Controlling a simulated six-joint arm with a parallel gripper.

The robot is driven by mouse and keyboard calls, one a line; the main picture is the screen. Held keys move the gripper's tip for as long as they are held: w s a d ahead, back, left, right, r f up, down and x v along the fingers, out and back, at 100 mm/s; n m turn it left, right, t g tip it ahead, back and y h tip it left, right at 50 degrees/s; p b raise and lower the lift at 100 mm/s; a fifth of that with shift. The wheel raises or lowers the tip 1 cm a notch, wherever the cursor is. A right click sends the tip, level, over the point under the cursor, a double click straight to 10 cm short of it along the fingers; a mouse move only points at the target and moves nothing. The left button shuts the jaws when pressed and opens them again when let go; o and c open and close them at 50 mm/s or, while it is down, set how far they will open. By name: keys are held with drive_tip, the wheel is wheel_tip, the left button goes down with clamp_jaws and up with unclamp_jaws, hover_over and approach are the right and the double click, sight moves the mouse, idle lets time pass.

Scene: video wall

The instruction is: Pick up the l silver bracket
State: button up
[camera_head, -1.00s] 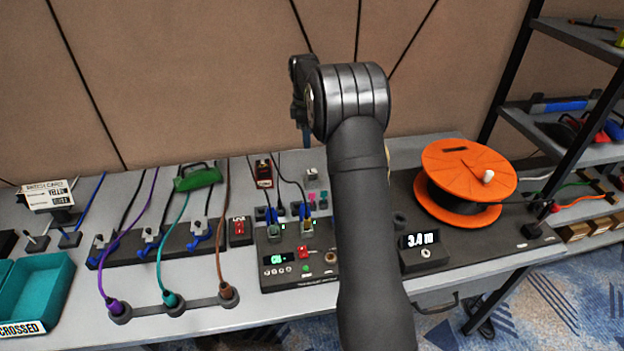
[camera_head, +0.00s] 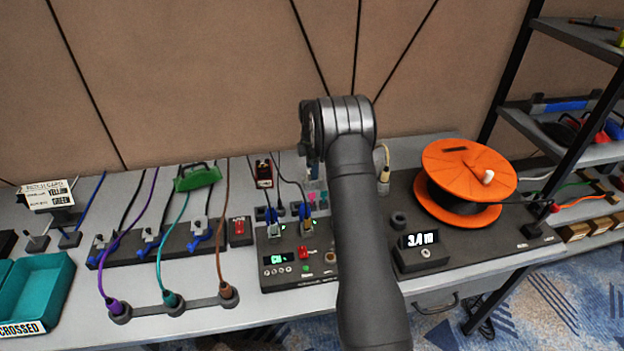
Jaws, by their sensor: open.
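I cannot clearly make out an L-shaped silver bracket. My gripper (camera_head: 313,170) is low over the back of the bench, just behind the dark test panel (camera_head: 284,246). It hides the spot where a small silver-grey piece showed earlier, so I cannot tell whether it touches that piece. Its fingers are small and mostly lost against the bench and my wrist. My arm covers the bench to the right of the panel.

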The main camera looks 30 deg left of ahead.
drive_tip(key=shift+w+a+f, duration=0.1)
drive_tip(key=shift+w+f, duration=0.05)
drive_tip(key=shift+f, duration=2.95)
drive_tip(key=shift+c, duration=0.4)
